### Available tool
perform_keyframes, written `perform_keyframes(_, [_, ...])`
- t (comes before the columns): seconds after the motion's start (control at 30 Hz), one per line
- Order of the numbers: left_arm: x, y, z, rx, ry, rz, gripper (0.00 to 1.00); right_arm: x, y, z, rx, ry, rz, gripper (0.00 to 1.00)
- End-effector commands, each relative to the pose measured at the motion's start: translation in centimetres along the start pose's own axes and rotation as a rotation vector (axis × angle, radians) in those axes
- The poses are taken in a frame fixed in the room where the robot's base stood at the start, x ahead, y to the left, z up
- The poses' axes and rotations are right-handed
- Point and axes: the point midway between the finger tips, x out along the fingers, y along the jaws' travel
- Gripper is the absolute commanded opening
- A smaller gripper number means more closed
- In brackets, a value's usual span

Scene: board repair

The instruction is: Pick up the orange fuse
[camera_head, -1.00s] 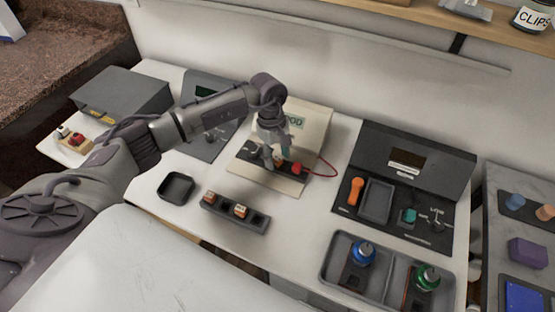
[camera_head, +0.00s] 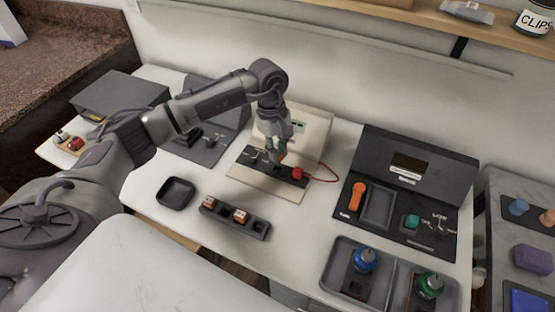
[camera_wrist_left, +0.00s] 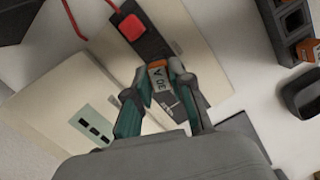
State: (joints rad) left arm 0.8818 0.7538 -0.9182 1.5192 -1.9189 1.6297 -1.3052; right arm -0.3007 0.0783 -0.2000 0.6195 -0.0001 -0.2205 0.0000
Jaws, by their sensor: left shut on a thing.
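My left gripper (camera_head: 280,158) is shut on the orange fuse (camera_wrist_left: 158,74), a small block with an orange end and a pale label with dark marks. In the wrist view the fuse sits between the two fingertips (camera_wrist_left: 160,90). In the head view only a little orange shows at the fingertips. The gripper holds it just above the black strip (camera_head: 262,163) on the cream tester (camera_head: 245,180); the exact gap is hard to tell. My right gripper is not in view.
A red block (camera_head: 297,173) with a red cable sits at the strip's right end. In front stand a fuse rack (camera_head: 258,229) with two orange-and-white fuses and an empty black tray (camera_head: 176,191). A dark panel (camera_head: 440,165) and a grey two-part tray (camera_head: 335,255) are at right.

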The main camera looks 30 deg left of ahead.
Motion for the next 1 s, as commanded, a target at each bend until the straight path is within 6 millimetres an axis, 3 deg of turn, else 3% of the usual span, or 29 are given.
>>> perform_keyframes(0.2, [-1.7,-1.0,5.2,0.01,-0.001,0.001,0.0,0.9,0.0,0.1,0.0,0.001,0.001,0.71])
perform_keyframes(0.5, [-3.8,-1.9,10.2,0.007,-0.002,-0.001,0.0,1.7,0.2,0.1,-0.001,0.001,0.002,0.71])
perform_keyframes(0.7, [-4.6,-2.2,11.8,0.004,-0.002,-0.002,0.0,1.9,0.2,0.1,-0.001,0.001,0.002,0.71])
perform_keyframes(1.0, [-4.8,-2.4,12.2,0.003,-0.002,-0.003,0.0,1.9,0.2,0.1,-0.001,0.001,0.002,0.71])
